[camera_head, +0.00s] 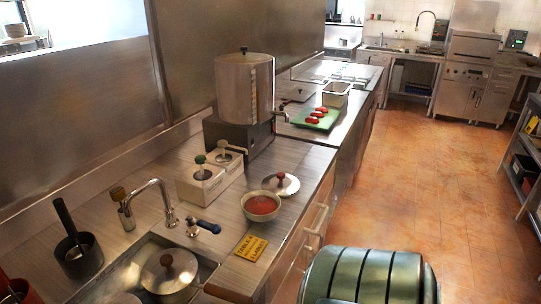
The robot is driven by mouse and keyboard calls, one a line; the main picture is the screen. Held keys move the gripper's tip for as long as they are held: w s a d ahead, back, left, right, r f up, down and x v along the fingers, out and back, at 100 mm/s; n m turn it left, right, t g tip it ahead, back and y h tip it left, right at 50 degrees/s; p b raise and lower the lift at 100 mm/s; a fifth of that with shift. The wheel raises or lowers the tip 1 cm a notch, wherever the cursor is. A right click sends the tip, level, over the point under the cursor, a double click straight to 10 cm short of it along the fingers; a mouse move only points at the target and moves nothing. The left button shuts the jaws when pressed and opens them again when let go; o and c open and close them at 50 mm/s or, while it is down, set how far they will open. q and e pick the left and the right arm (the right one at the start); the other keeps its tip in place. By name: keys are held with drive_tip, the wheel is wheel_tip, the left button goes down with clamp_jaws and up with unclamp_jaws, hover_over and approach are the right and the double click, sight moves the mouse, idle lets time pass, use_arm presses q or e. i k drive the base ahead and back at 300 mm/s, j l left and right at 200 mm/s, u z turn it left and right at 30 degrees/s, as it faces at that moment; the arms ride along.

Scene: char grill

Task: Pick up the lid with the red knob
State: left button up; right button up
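A round silver lid (290,187) with a small reddish-brown knob lies on the steel counter, just behind and right of a bowl of red sauce (261,204). A second silver lid (157,275) with a brown knob sits in the sink area at the lower left, seemingly on a pot. The knob colours are close, and at this size I cannot tell for certain which is the red one. Neither of my grippers shows in the head view.
A yellow sign (251,247) lies near the counter's front edge. A faucet (158,198), sauce dispensers (205,182) and a large pot (244,90) stand behind. A green board (313,123) holds red food farther right. The orange floor (430,180) is clear at right.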

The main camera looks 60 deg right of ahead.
sight(281, 184)
drive_tip(key=z, duration=0.4)
drive_tip(key=k+z, duration=0.1)
drive_tip(key=z, duration=0.7)
drive_tip(key=l+z, duration=0.1)
drive_tip(key=z, duration=0.7)
drive_tip(key=k+l, duration=0.05)
